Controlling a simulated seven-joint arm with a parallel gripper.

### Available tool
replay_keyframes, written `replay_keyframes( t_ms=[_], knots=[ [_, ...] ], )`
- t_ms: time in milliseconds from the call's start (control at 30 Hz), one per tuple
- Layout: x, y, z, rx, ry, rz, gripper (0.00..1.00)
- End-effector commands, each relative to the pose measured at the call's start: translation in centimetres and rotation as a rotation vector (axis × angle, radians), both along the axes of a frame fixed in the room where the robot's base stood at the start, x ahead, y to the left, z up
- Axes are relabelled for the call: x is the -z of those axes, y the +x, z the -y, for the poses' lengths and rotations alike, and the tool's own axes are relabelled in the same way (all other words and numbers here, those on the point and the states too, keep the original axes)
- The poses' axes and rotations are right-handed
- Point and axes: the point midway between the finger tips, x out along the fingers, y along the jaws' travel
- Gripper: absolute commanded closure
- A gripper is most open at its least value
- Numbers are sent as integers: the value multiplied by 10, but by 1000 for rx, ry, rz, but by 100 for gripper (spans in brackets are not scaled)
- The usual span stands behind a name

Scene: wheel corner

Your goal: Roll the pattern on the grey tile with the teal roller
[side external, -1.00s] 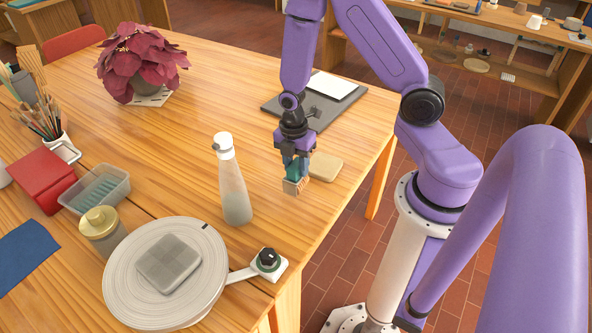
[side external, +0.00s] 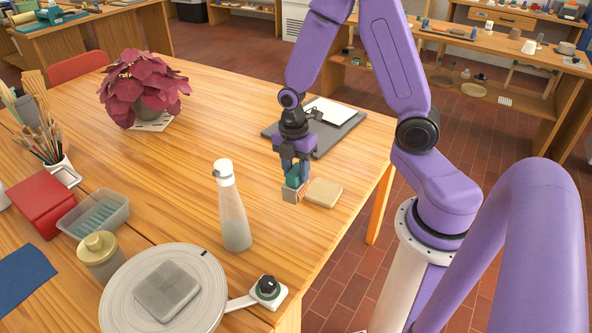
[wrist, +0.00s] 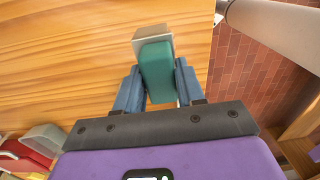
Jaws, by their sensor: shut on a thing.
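The grey tile (side external: 167,290) is square and lies flat on the round, ringed pale wheel (side external: 122,317) at the front left of the table. My gripper (side external: 293,177) is shut on a teal-handled tool (side external: 291,191) above the table, right of the bottle and well away from the tile. The tool's head is a pale, blocky piece on the side away from my gripper; I cannot make out a roller shape. In the wrist view the teal handle (wrist: 157,72) sits between both fingers, with the pale head (wrist: 152,33) beyond it. The tile is not in the wrist view.
A tall bottle (side external: 233,210) stands between tool and wheel. A tan block (side external: 323,192) lies just right of the tool. A knob on an arm (side external: 267,287) sits beside the wheel. A lidded jar (side external: 100,254) and a clear tray (side external: 93,222) stand behind the wheel.

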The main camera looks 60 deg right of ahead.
Motion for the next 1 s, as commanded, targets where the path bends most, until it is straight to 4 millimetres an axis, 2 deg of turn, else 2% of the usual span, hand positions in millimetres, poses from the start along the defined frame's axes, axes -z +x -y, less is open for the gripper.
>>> replay_keyframes(
  t_ms=[33,67,267,367,467,567,800,1000],
  knots=[
    [0,0,0,0,0,1,91],
    [0,0,0,0,0,1,100],
    [-2,1,0,0,0,2,100],
    [-10,2,0,0,1,6,100],
    [-26,2,-1,0,2,10,100],
    [-50,3,0,0,3,13,100],
    [-125,2,-1,0,2,17,100],
    [-181,2,0,0,2,13,100]
  ],
)
